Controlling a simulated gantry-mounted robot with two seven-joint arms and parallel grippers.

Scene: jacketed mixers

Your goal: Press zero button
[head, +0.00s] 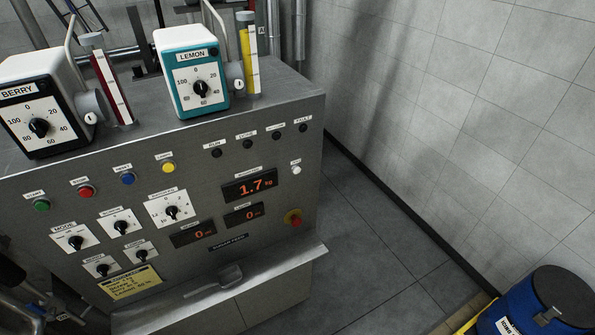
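A sloping grey control panel (130,215) fills the left half of the head view. A small white button (296,170) sits at its upper right, under a small label too blurred to read surely. It is right of the weight display (249,186), which reads 1.7 kg. Other buttons are green (41,205), red (87,191), blue (128,179) and yellow (168,167); their labels are hard to read. I cannot make out either gripper in this view, and nothing touches the white button.
Several dials and two smaller displays lie to the left. The BERRY unit (40,105) and teal LEMON unit (193,72) stand on top. A blue drum (540,308) is at lower right; floor between is clear.

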